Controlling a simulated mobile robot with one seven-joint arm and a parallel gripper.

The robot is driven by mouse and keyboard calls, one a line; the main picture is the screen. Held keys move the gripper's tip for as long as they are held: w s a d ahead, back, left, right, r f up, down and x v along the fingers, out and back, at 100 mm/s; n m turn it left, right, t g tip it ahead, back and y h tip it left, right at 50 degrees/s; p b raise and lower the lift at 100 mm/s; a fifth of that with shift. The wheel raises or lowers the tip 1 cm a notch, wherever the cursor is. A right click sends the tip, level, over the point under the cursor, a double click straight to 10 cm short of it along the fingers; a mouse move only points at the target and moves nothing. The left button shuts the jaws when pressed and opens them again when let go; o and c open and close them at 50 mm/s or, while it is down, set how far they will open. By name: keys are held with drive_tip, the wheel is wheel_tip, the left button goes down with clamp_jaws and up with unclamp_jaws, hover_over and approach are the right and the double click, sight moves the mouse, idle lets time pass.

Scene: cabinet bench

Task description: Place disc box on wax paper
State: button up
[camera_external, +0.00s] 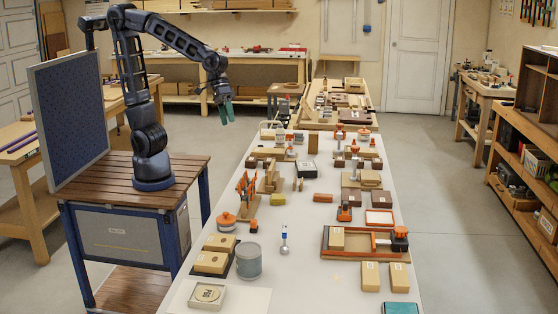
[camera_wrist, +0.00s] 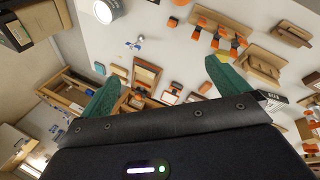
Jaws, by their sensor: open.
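A small pale box with a round disc marked P60 (camera_external: 207,296) sits at the near left end of the white bench. A thin whitish sheet, apparently the wax paper (camera_external: 250,300), lies flat there, and the disc box appears to rest on its left part. My gripper (camera_external: 226,114) is raised near the far left side of the bench, well away from the box. Its teal fingers are apart and empty, also in the wrist view (camera_wrist: 165,85). I cannot make out the disc box or the sheet in the wrist view.
A grey can (camera_external: 249,262) and tan boxes on dark bases (camera_external: 212,262) stand just behind the sheet. A blue-handled tool (camera_external: 284,240) lies to their right. An orange-edged tray (camera_external: 350,254) and several blocks fill the right side. The near middle is fairly clear.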

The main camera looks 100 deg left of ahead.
drive_tip(key=s+a+m+t+y, duration=0.1)
drive_tip(key=s+a+m+y, duration=0.2)
drive_tip(key=s+a, duration=1.3)
drive_tip(key=s+m, duration=0.1)
drive_tip(key=m, duration=0.2)
drive_tip(key=shift+a+r+t, duration=0.3)
drive_tip(key=shift+a+r, duration=0.05)
drive_tip(key=shift+a, duration=0.05)
